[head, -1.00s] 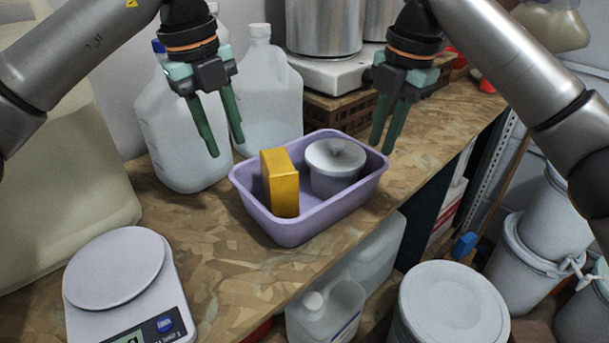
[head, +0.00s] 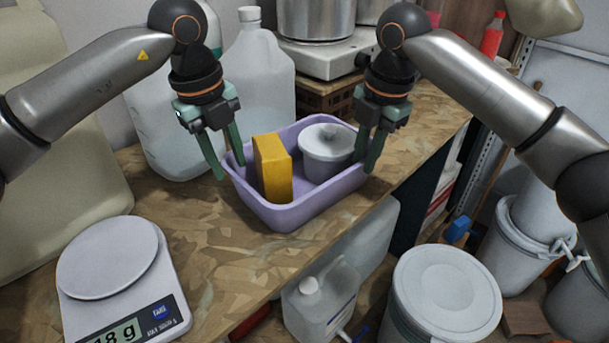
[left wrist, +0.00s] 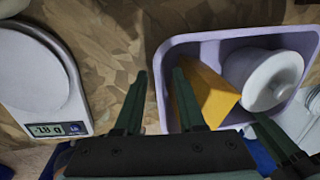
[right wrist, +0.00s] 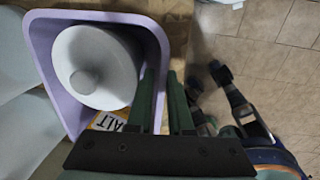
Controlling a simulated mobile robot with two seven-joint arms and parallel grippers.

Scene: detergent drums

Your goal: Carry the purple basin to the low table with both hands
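The purple basin (head: 305,212) stands on the wood-chip bench top. It holds a yellow box (head: 273,168) and a white lidded tub (head: 326,150). My left gripper (head: 228,168) is open at the basin's left end, one finger outside and one inside the wall. In the left wrist view the basin's wall (left wrist: 161,85) lies between the spread fingers. My right gripper (head: 368,158) is at the right end, its fingers on either side of the wall. A narrow gap shows between them in the right wrist view (right wrist: 163,85). I see no low table.
A kitchen scale (head: 110,260) is at the front left of the bench (head: 225,240). Large translucent jugs (head: 262,85) and a steel pot on a hotplate (head: 330,60) stand behind the basin. White drums (head: 445,290) and a jerrycan (head: 320,300) are below the bench edge.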

